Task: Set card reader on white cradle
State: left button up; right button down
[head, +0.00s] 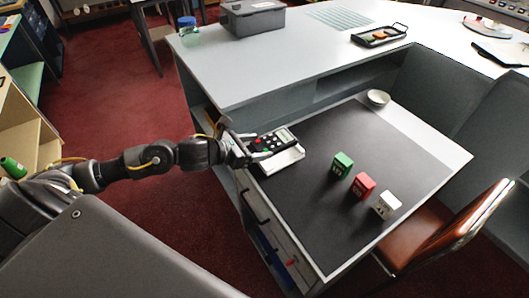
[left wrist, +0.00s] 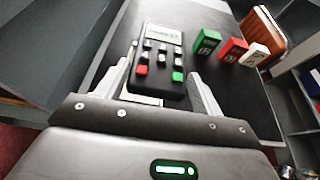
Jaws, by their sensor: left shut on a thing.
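The white cradle (head: 285,161) lies on the dark mat near the left edge of the lower counter, partly hidden by the reader. The reader is over or at the cradle's far side; I cannot tell whether they touch. My right gripper is not in view.
A green block (head: 341,164), a red block (head: 362,186) and a white block (head: 387,205) stand on the dark mat (head: 310,215) to the right. A white bowl (head: 378,98) is at the back. The raised counter (head: 265,70) rises behind the cradle. A chair (head: 450,235) stands at right.

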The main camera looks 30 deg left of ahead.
pick_arm(q)
send_over(263, 163)
jog(key=f, duration=0.4)
jog(key=shift+s, duration=0.3)
jog(key=shift+w+f, duration=0.3)
jog(key=shift+f, duration=0.2)
jog(key=shift+w+f+p, duration=0.2)
jog(key=shift+f+p, duration=0.05)
jog(key=shift+p, duration=0.1)
notch_tip(263, 163, down, 2)
jog(key=shift+f+p, duration=0.15)
jog(key=shift+p, duration=0.4)
jog(key=shift+s+f, duration=0.2)
jog(key=shift+f, duration=0.3)
jog(key=shift+c, duration=1.1)
jog(key=o, duration=1)
jog(key=shift+f, duration=0.1)
jog(key=o, duration=0.4)
jog(key=shift+w, duration=0.1)
